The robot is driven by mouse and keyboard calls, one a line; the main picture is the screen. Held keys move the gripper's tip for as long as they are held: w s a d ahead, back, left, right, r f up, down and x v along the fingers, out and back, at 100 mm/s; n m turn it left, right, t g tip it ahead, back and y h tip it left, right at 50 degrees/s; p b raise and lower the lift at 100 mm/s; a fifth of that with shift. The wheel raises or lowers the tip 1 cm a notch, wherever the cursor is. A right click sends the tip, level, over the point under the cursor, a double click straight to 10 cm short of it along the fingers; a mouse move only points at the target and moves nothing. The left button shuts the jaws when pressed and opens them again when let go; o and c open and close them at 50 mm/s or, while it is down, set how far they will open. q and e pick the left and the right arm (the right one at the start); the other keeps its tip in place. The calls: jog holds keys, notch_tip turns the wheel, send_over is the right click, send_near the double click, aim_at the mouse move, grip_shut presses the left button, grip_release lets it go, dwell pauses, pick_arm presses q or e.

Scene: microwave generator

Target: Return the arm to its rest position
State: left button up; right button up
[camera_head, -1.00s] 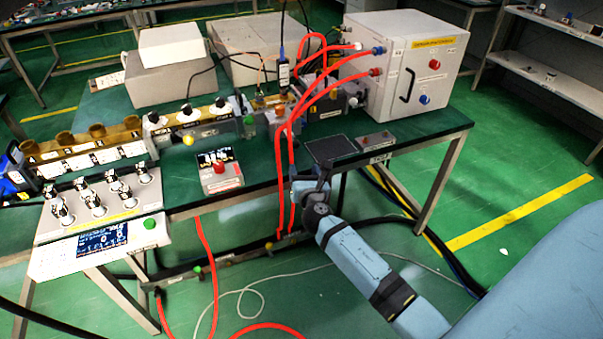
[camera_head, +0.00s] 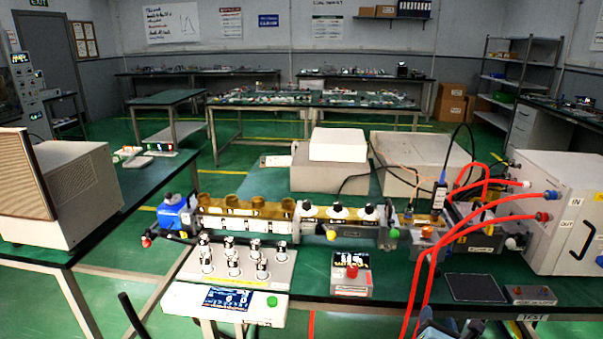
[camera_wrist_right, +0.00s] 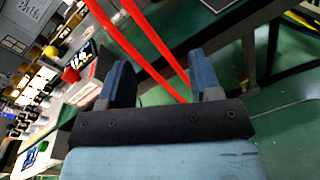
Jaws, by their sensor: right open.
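My right gripper (camera_wrist_right: 160,70) is open in the right wrist view. Its two dark blue fingers are apart with no object gripped. Red hoses (camera_wrist_right: 145,45) pass beyond and between the fingers in that view; whether they touch cannot be told. In the head view only a small blue and dark part of my right gripper (camera_head: 450,329) shows at the bottom edge, below the table's front edge and right of the red hoses (camera_head: 425,285). My left gripper is not in view.
The green bench (camera_head: 400,292) carries a waveguide line (camera_head: 245,208), a control box with a red button (camera_head: 352,275) and a white generator cabinet (camera_head: 565,200). A black plate (camera_head: 474,288) lies near the front edge. Green floor (camera_wrist_right: 285,115) shows beside the gripper.

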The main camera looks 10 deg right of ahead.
jog(key=s+a+f+m+g+y, duration=0.2)
jog(key=s+a+f+m+y, duration=0.1)
jog(key=s+a+m, duration=0.5)
jog(key=s+a+f+m+g+y, duration=0.25)
jog(key=s+a+m, duration=0.25)
jog(key=s+m, duration=0.4)
jog(key=s+a+f+m+g+y, duration=0.1)
jog(key=s+a+f+m+y, duration=0.3)
jog(key=s+a+m, duration=0.45)
pick_arm(q)
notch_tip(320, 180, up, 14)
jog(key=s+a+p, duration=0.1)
jog(key=p, duration=1.5)
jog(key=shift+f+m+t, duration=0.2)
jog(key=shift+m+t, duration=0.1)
pick_arm(e)
notch_tip(320, 180, up, 14)
jog(key=s+d+n, duration=0.1)
jog(key=s+d, duration=0.1)
jog(key=shift+s+d, duration=0.15)
jog(key=shift+d, duration=0.1)
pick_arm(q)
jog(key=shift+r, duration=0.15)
pick_arm(e)
jog(key=shift+f+n+t, duration=0.1)
jog(key=shift+n+t, duration=0.15)
